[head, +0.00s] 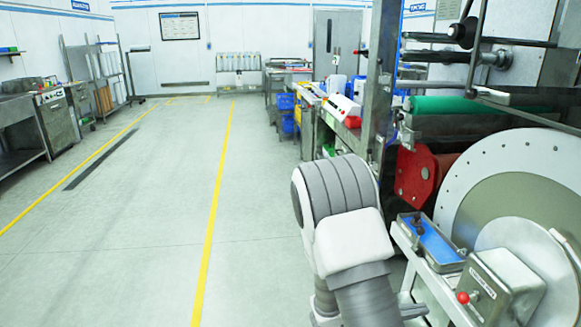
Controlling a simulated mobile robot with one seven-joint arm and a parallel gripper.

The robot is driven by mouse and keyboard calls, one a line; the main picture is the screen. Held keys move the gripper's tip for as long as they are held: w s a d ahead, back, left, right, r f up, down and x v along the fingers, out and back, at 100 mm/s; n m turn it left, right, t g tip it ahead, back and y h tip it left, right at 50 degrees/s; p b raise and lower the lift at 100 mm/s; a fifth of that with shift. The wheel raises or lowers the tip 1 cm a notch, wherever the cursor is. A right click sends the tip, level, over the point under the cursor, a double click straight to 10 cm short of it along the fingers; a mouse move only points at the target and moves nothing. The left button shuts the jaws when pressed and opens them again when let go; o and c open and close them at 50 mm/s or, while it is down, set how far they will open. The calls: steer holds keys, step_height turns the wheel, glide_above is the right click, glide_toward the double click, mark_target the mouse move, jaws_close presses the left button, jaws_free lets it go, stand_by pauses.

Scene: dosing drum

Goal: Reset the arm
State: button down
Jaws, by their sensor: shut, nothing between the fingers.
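My arm (350,236) shows in the head view at the lower middle right. It is bent, with a ribbed grey joint at the top and a white link below it. Its lower part runs down to the bottom edge of the picture. I cannot make out my gripper; the arm hides it or it lies below the picture. A small grey piece (413,311) shows just right of the arm's lower part, and I cannot tell what it belongs to. The arm stands left of the machine with the large round drum plate (463,203).
Close right of my arm are a tray with a blue bottom (440,246) and a metal box (507,283) with a red knob (463,297). A green roller (470,105) lies above. Benches with blue bins (287,102) stand behind. The floor left of the yellow line (215,200) is clear.

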steer(key=s+a+r+m+g+y+p, duration=0.2)
steer(key=s+r+m+y+p, duration=0.1)
steer(key=s+r+m, duration=0.4)
steer(key=s+a+r+m+g+y+p, duration=0.25)
steer(key=s+r+m, duration=0.2)
steer(key=r, duration=0.55)
steer(key=s+a+r+m+t+y+p, duration=0.2)
steer(key=a+r+m+t+y, duration=0.1)
steer(key=a+r, duration=0.4)
steer(key=s+a+r+m+t+y+p, duration=0.3)
steer(key=a+r+m+t+y, duration=0.1)
steer(key=r, duration=0.4)
steer(key=a+m+y, duration=0.1)
steer(key=a+y, duration=0.1)
steer(key=shift+s+a+r, duration=0.2)
steer(key=shift+a+r, duration=0.1)
steer(key=shift+a, duration=0.05)
steer(key=shift+d+y, duration=0.2)
steer(key=shift+y, duration=0.05)
